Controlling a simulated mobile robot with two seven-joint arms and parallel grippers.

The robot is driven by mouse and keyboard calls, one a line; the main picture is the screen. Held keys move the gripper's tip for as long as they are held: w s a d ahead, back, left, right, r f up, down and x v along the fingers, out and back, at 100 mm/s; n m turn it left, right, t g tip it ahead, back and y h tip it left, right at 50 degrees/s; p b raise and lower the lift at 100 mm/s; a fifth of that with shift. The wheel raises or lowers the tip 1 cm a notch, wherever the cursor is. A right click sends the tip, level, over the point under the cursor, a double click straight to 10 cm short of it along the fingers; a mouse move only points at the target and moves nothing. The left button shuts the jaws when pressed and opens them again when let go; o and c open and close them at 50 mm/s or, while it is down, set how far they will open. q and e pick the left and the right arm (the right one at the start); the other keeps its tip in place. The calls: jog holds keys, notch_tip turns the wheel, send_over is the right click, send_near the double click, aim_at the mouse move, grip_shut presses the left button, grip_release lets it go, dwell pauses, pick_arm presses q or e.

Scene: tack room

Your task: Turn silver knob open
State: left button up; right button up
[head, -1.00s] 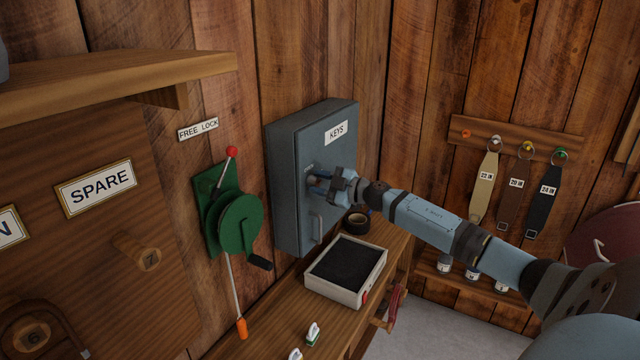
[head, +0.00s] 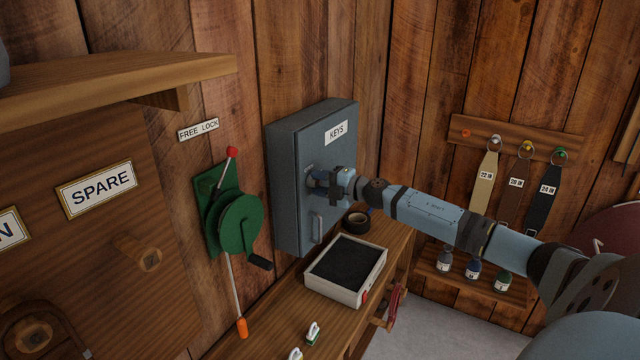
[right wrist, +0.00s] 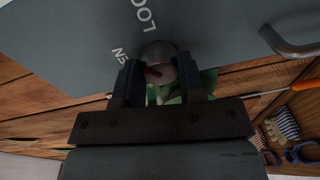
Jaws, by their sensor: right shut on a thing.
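The grey KEYS cabinet (head: 313,150) hangs on the wooden wall in the head view, its door closed. My right gripper (head: 317,183) is at the cabinet's front, above the door handle (head: 317,228), and hides the knob there. In the right wrist view the round silver knob (right wrist: 159,52) with a red mark sits between the two fingers of my right gripper (right wrist: 160,80), which is shut on it. Lettering on the door beside the knob is partly visible, "LOC" and "EN"; the rest is hidden. My left gripper is not in view.
A green crank winch (head: 238,222) is on the wall left of the cabinet. A tray with a dark inside (head: 323,285) and a dark roll (head: 357,221) are on the bench below. Tagged straps (head: 485,185) hang at right. A shelf (head: 120,80) juts out upper left.

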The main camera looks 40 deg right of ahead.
jog(key=n, duration=0.4)
jog(key=shift+f+n+h+b, duration=0.1)
jog(key=shift+n+h+b, duration=0.55)
jog(key=shift+n, duration=1.85)
jog(key=o, duration=0.9)
jog(key=shift+s, duration=0.15)
